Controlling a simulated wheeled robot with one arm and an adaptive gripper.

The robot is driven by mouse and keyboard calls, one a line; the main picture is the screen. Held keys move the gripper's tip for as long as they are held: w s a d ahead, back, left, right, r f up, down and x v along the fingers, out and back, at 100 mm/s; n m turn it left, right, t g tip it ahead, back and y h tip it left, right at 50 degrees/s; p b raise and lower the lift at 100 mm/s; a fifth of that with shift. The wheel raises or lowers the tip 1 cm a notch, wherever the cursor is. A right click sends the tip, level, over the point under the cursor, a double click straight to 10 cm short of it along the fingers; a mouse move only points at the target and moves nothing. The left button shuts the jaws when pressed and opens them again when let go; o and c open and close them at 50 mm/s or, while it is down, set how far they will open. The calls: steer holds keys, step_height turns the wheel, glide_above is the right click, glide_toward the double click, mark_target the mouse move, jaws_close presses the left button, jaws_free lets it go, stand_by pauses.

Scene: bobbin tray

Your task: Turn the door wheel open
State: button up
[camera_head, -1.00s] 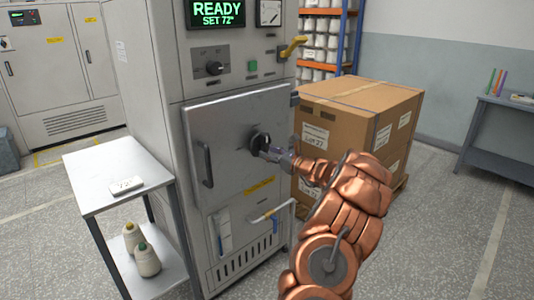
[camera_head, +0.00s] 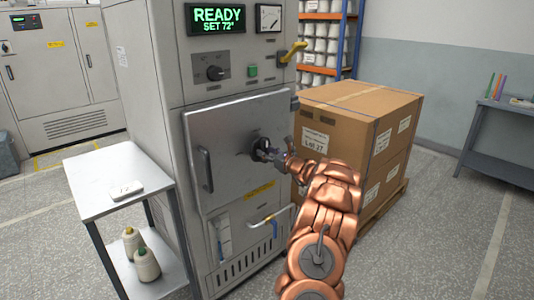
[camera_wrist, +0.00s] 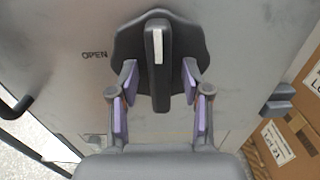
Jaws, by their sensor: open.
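The door wheel (camera_head: 258,143) is a dark knob with a raised grip bar on the grey metal door (camera_head: 225,118). In the wrist view the wheel (camera_wrist: 190,48) has a scalloped rim, and its bar with a white stripe stands upright in the picture. The word OPEN is printed to its left. My gripper (camera_head: 268,153) is at the wheel. In the wrist view my gripper (camera_wrist: 158,85) is open, with one purple-padded finger on each side of the bar's lower end and a gap visible on both sides. The door looks closed.
A vertical door handle (camera_head: 205,169) is on the door's left side. A small white table (camera_head: 95,180) with two cones of yarn stands at left. A large cardboard box (camera_head: 350,110) stands close on the right of my arm. A yellow lever (camera_head: 292,52) sticks out above the door.

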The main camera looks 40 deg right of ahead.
steer(key=shift+c, duration=0.4)
jaws_close()
steer(key=shift+f+n+b, duration=0.1)
steer(key=shift+n+b, duration=0.3)
steer(key=shift+b, duration=0.15)
steer(key=n+b, duration=1.7)
steer(key=b, duration=0.2)
steer(key=shift+f, duration=0.1)
steer(key=shift+a, duration=0.1)
stand_by(0.4)
